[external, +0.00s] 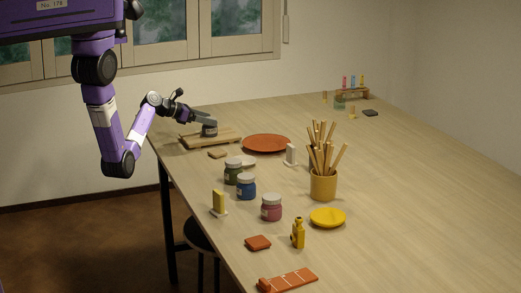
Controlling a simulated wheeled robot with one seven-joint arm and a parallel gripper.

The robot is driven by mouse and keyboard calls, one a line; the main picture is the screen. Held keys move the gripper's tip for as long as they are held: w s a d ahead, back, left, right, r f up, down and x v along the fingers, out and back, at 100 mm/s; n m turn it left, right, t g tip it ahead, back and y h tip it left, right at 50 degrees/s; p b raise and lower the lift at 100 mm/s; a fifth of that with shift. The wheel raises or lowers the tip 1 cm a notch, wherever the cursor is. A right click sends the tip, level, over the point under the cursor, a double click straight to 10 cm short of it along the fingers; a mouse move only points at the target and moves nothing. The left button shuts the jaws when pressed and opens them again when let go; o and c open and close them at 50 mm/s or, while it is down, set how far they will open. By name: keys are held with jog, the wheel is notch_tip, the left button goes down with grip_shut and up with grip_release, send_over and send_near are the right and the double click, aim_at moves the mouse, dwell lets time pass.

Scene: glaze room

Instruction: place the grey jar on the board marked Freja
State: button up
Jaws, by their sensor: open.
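The grey jar (209,131) stands upright on a wooden board (190,143) near the far left edge of the table. My gripper (211,123) is open at the top of the jar, reaching in from the left. Its fingers overlap the jar's upper part in the picture. I cannot tell whether they touch it. No name can be read on the board from here.
A red round plate (266,143) lies right of the board. Green (232,176), blue (246,190) and pink (271,211) jars stand nearer the front. A yellow pot (323,188) holds several sticks. The table's right side (430,190) is clear.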

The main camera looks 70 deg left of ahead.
jog(key=v, duration=0.8)
dwell(0.4)
